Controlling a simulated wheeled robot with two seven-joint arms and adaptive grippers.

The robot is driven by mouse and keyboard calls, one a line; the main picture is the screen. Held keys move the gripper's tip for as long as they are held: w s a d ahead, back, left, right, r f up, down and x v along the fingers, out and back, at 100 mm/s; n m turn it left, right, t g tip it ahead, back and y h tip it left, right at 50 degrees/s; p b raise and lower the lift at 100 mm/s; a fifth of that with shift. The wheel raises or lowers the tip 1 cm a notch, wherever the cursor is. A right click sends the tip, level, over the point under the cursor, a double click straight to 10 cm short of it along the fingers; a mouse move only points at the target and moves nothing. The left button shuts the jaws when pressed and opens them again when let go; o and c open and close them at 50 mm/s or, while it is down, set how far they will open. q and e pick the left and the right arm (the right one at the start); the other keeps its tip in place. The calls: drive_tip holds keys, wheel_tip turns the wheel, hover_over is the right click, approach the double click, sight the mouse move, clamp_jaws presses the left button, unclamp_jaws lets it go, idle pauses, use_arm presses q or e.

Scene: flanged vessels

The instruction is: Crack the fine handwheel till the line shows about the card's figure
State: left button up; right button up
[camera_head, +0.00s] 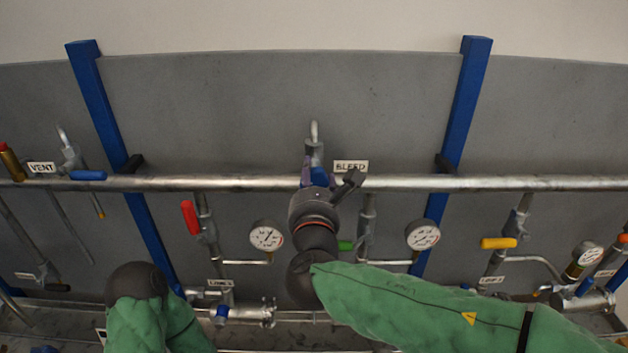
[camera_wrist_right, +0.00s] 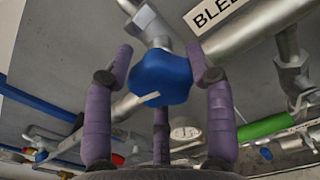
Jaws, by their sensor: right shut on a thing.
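I cannot pick out the card with the figure. My left gripper is out of view; only its sleeved arm shows at lower left.
A long horizontal pipe (camera_head: 240,183) crosses in front of the grey panel. Red (camera_head: 190,217), green (camera_head: 346,245) and yellow (camera_head: 498,243) lever handles hang below it. A VENT label (camera_head: 41,168) and another blue handle (camera_head: 87,175) are at left.

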drive_tip(key=m+b, duration=0.4)
drive_tip(key=b, duration=0.2)
drive_tip(key=m+b, duration=0.4)
drive_tip(key=b, duration=0.2)
drive_tip(key=d+m+b, duration=0.1)
drive_tip(key=m+b, duration=0.4)
drive_tip(key=b, duration=0.1)
drive_tip(key=shift+r+m+b, duration=0.1)
drive_tip(key=shift+m+b, duration=1.35)
drive_tip(key=shift+m, duration=0.15)
